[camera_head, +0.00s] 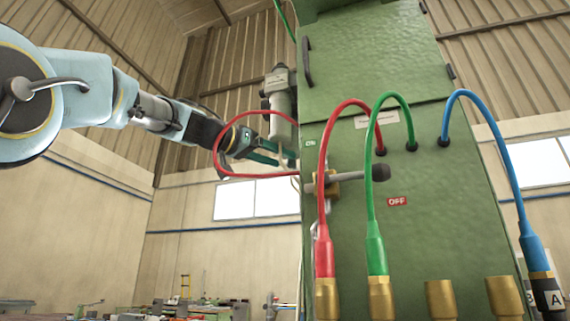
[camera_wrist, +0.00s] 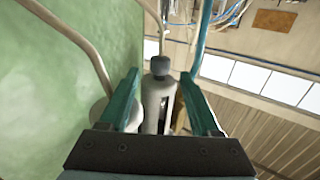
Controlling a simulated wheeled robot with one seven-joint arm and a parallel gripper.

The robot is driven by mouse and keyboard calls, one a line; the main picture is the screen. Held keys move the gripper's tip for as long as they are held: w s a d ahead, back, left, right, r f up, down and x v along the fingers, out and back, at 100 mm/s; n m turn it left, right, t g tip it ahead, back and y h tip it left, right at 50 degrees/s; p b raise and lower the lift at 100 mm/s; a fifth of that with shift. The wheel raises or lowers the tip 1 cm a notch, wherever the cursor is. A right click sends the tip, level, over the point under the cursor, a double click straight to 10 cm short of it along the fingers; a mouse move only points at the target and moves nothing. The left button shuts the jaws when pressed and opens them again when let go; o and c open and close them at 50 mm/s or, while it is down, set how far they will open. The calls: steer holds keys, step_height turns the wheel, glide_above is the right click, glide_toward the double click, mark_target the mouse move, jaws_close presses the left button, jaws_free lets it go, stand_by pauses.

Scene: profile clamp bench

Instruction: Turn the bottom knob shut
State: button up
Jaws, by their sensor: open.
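A grey cylindrical fitting (camera_head: 281,104) is mounted at the left side of the green cabinet in the head view, with dark knob-like parts on its left side. My gripper (camera_head: 288,157) is just below that fitting, its teal fingers pointing right towards the cabinet's side. In the wrist view my gripper (camera_wrist: 160,78) is open, with one finger on each side of a grey body topped by a dark knob (camera_wrist: 160,66). I cannot tell whether this is the bottom knob, or whether the fingers touch it. No grip on anything is visible.
The green cabinet (camera_head: 425,210) fills the right, with red (camera_head: 325,190), green (camera_head: 371,195) and blue (camera_head: 510,175) hoses and a lever (camera_head: 350,176) near an OFF label (camera_head: 397,201). A red cable loop (camera_head: 219,160) hangs around my wrist area. Pale pipes (camera_wrist: 75,45) run close to the fingers.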

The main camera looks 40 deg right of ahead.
steer(key=a+b, duration=0.2)
steer(key=a, duration=0.6)
steer(key=n+g+y+p, duration=0.3)
steer(key=n+g+p, duration=0.8)
steer(key=n+p, duration=1.75)
glide_toward(291, 168)
steer(key=shift+n, duration=0.25)
steer(key=x, duration=0.3)
steer(key=p+x, duration=0.1)
steer(key=x, duration=0.1)
steer(key=r+x, duration=0.1)
steer(key=x, duration=0.2)
steer(key=shift+s+d+p, duration=0.2)
steer(key=shift+d+p, duration=0.1)
steer(key=shift+p, duration=0.1)
steer(key=shift+s+d+f, duration=0.15)
steer(key=shift+s+d, duration=0.2)
steer(key=shift+d, duration=0.2)
